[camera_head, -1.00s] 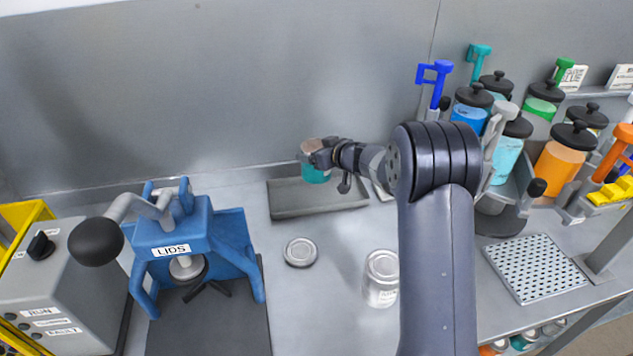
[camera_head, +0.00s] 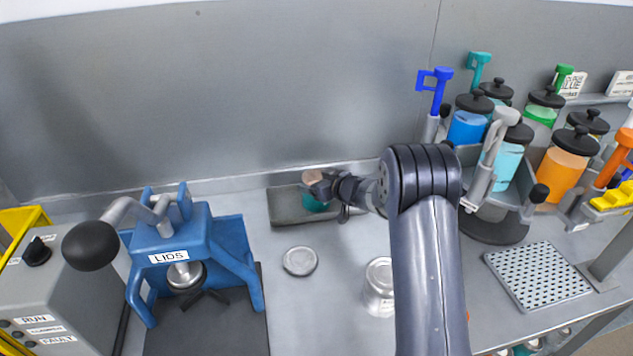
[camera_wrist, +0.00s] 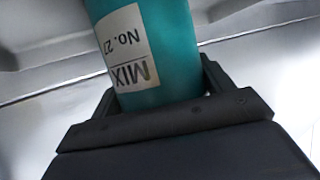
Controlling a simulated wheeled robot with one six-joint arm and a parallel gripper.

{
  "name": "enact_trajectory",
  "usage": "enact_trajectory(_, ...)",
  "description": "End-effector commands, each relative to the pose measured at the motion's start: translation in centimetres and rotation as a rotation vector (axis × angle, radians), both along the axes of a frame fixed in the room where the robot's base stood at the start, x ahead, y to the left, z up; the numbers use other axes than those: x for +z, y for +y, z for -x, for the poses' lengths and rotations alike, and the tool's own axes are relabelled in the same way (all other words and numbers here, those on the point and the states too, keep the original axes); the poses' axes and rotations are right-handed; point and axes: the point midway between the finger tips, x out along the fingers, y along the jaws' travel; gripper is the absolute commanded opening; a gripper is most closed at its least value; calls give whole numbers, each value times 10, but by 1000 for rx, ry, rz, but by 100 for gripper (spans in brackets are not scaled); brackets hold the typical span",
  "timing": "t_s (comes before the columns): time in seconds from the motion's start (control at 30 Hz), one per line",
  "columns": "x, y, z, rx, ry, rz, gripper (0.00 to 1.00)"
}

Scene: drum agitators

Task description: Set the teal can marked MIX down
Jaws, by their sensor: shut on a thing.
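The teal can (camera_head: 312,203) is in my gripper (camera_head: 322,186), over or in the shallow grey tray (camera_head: 285,214) by the back wall. I cannot tell whether its base touches the tray floor. In the wrist view the teal can (camera_wrist: 160,50) fills the space between the jaws of my gripper (camera_wrist: 160,92). Its pale label reads "MIX" and "No. 27", upside down in that picture. My gripper is shut around the can's side. The can's base is hidden in the wrist view.
A loose round lid (camera_head: 300,261) lies in front of the tray. A silver can (camera_head: 379,288) stands beside my arm. The blue LIDS press (camera_head: 175,245) is at left. Paint dispensers (camera_head: 468,120) and a perforated plate (camera_head: 537,270) are at right.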

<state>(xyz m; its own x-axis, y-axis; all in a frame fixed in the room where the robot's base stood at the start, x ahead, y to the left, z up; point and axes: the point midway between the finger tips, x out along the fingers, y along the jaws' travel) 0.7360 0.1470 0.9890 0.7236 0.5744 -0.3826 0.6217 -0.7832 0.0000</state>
Motion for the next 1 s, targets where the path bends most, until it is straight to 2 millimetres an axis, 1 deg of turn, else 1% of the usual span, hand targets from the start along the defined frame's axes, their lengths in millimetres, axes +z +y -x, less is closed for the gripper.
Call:
enact_trajectory(0.03, -2, 0, 0, 0, 1, -1, 76)
enact_trajectory(0.3, -1, 0, 0, 0, 0, 0, 98)
enact_trajectory(0.5, -1, 0, 0, 0, 0, 0, 98)
enact_trajectory(0.6, 4, 0, 0, 0, -1, 1, 98)
enact_trajectory(0.67, 4, -4, 4, -1, 1, 1, 98)
enact_trajectory(0.77, 9, -11, 13, -2, 0, 1, 98)
enact_trajectory(1.0, 27, -39, 48, -3, -1, 0, 98)
